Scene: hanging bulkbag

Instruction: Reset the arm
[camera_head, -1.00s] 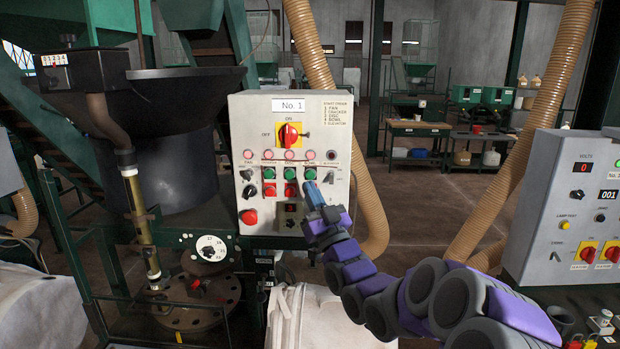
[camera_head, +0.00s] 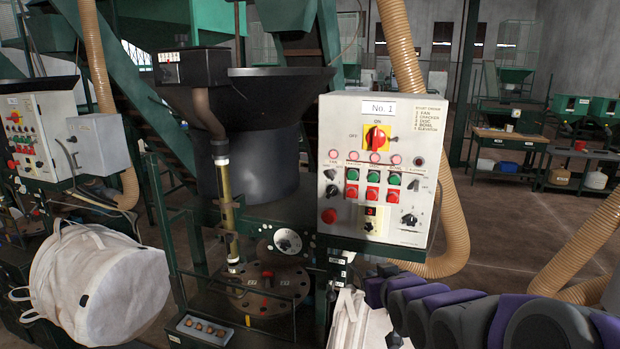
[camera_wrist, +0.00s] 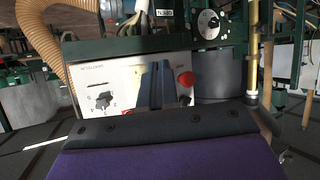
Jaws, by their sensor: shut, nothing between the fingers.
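My arm reaches in from the lower right of the head view and ends low, just below the white No. 1 control panel (camera_head: 430,240). The fingertips are hard to make out there. In the wrist view my gripper (camera_wrist: 160,86) shows as two dark blue fingers, shut and empty, in front of part of the panel (camera_wrist: 125,75). That view is upside down, with a black knob on the left and a red button on the right of the fingers. Whether the fingers touch the panel cannot be told.
A white bulk bag (camera_head: 100,285) hangs at the left, and another white bag (camera_head: 345,325) sits below the panel. A black hopper (camera_head: 260,150) stands left of the panel. A tan hose (camera_head: 457,215) runs behind it. Tables (camera_head: 510,137) stand far right over open floor.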

